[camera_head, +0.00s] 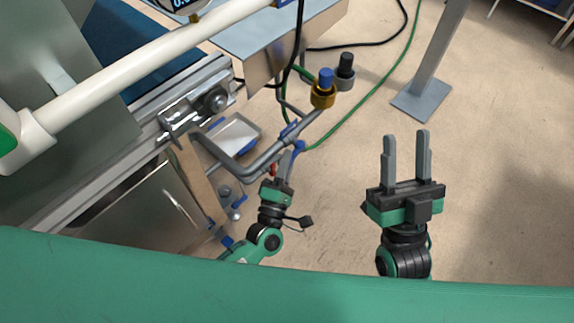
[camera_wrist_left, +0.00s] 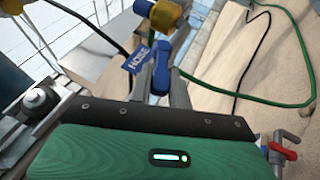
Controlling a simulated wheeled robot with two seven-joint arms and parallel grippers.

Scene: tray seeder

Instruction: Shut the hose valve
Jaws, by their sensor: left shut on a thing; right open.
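The hose valve's blue lever (camera_wrist_left: 160,80) stands between the two fingers of my left gripper (camera_wrist_left: 162,92) in the left wrist view, and the gripper is shut on it. A blue tag reading HOSE (camera_wrist_left: 137,59) hangs beside the lever. A brass fitting (camera_wrist_left: 166,14) shows beyond the fingertips. The fingers partly hide the valve body. My right gripper (camera_head: 406,155) is open and empty above the floor, to the right.
A green hose (camera_head: 372,97) and black cables run over the floor. A brass fitting with a blue top (camera_head: 323,95) and a dark knob (camera_head: 345,66) stand near the machine. A red-handled valve (camera_wrist_left: 284,151) is at lower right in the wrist view. Floor around my right gripper is clear.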

